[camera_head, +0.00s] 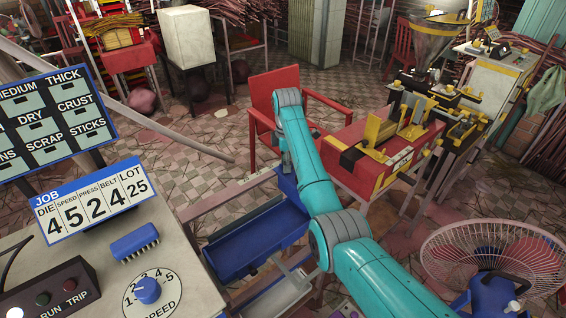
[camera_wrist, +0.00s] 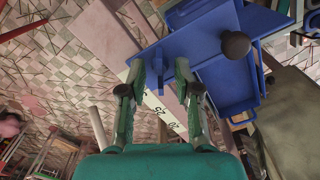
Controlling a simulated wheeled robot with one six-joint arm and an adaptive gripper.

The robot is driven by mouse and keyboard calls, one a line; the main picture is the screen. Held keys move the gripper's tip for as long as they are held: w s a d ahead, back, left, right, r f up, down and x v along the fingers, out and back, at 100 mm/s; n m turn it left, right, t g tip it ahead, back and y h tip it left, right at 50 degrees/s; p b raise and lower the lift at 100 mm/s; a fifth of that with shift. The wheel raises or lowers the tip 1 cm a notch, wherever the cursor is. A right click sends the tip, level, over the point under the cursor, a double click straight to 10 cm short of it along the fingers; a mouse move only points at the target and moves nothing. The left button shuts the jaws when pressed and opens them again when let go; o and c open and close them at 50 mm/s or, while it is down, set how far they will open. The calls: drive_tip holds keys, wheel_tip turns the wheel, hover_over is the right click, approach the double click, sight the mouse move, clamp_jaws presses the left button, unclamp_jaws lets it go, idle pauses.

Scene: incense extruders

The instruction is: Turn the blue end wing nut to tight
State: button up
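In the wrist view my gripper (camera_wrist: 160,72) is open, with its two green and dark fingers apart. A thin blue upright piece (camera_wrist: 158,74), which looks like the blue end wing nut, shows between the fingertips with gaps on both sides. It stands at the left end of a blue bar (camera_wrist: 205,47). A dark round knob (camera_wrist: 235,44) sits toward the bar's other end. In the head view my arm hides the gripper and the wing nut; only some blue parts (camera_head: 287,185) show beside the arm.
A blue trough (camera_head: 250,240) lies left of my arm. A white strip with numbers (camera_wrist: 162,115) runs below the fingers. A red chair (camera_head: 275,90) and red-and-black machine table (camera_head: 370,165) stand beyond. A fan (camera_head: 490,255) is at right, a control desk (camera_head: 200,290) at left.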

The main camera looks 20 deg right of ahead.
clamp_jaws()
